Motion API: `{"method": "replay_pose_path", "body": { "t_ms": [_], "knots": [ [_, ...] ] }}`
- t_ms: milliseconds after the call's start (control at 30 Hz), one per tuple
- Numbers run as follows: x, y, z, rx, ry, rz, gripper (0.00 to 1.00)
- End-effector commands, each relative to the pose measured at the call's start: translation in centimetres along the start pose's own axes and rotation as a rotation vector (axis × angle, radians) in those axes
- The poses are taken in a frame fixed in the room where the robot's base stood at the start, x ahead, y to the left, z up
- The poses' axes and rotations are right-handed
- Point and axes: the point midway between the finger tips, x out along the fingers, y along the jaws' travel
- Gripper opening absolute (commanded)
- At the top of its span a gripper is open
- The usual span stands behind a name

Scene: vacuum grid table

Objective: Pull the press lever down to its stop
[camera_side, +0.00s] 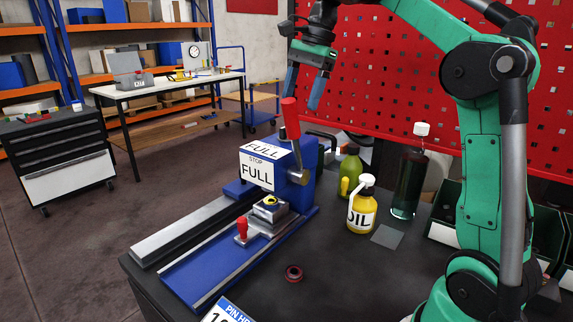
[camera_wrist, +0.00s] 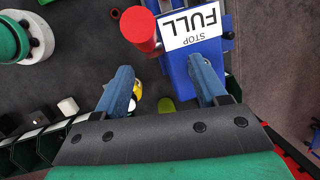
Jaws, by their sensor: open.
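The press lever has a red handle (camera_side: 290,118) on a grey arm and stands nearly upright at the right side of the blue press (camera_side: 308,158). White labels on the press (camera_side: 257,171) read "FULL" and "STOP". My gripper (camera_side: 303,98) is open, its two blue fingers pointing down close to the top of the handle. In the wrist view, my gripper (camera_wrist: 160,64) has nothing between its fingers. The red handle (camera_wrist: 141,30) lies beyond the fingertips there, with the label (camera_wrist: 190,30) beside it. Whether a finger touches the handle I cannot tell.
A yellow oil bottle (camera_side: 361,212), a green bottle (camera_side: 350,170) and a dark bottle (camera_side: 407,182) stand right of the press. A red-black ring (camera_side: 293,273) lies on the dark table. A red perforated panel (camera_side: 385,70) rises behind. The table's front middle is mostly clear.

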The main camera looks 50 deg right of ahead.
Motion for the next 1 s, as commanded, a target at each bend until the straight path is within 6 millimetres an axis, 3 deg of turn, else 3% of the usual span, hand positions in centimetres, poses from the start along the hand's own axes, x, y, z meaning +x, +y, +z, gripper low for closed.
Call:
{"method": "replay_pose_path", "body": {
  "t_ms": [100,233,700,1000],
  "knots": [
    [-1.3,0.6,1.4,0.076,-0.112,0.049,0.65],
    [-1.4,0.8,2.0,0.101,-0.151,0.066,0.65],
    [3.3,1.1,2.7,0.101,-0.149,0.065,0.65],
    [3.9,1.1,2.8,0.101,-0.148,0.064,0.65]
  ]
}}
